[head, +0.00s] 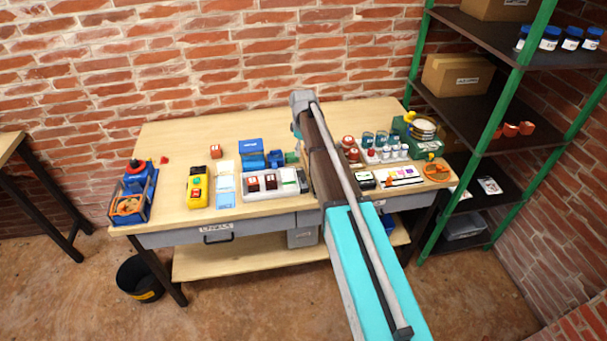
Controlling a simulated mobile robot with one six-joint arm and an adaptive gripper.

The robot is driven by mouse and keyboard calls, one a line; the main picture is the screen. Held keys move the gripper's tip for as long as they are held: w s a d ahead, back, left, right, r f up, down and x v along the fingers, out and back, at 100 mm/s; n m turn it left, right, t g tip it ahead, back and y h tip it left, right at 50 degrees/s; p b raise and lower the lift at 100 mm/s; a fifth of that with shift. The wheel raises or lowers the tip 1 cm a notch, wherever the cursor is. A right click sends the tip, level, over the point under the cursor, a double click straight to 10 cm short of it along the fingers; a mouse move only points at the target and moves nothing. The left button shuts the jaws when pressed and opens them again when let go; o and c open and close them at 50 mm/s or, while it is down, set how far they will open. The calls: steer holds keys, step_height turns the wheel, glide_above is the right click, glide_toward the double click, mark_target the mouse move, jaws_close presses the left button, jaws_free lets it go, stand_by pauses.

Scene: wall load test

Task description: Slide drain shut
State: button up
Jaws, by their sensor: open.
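I cannot pick out a part that is clearly the drain or its slide at this size. A blue device with an orange handwheel (130,205) stands at the left end of the wooden workbench (180,140). A green device with a pale round top (424,134) stands at the bench's right end, with an orange round part (437,171) in front of it. My arm crosses the middle of the bench and hides what lies behind it. My gripper cannot be made out; the arm's far end is hidden by its own links.
A yellow control box (198,187), a white tray with small parts (262,193) and several red and teal jars lie along the bench. A green-framed shelf (476,145) stands close on the right. A black bucket (138,279) is on the floor at left.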

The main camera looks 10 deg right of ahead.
mark_target(303, 178)
steer(key=shift+f, duration=0.25)
step_height(303, 178, down, 13)
steer(key=b, duration=1.3)
steer(key=shift+f+b, duration=0.2)
steer(key=shift+b, duration=0.2)
jaws_close()
stand_by(0.3)
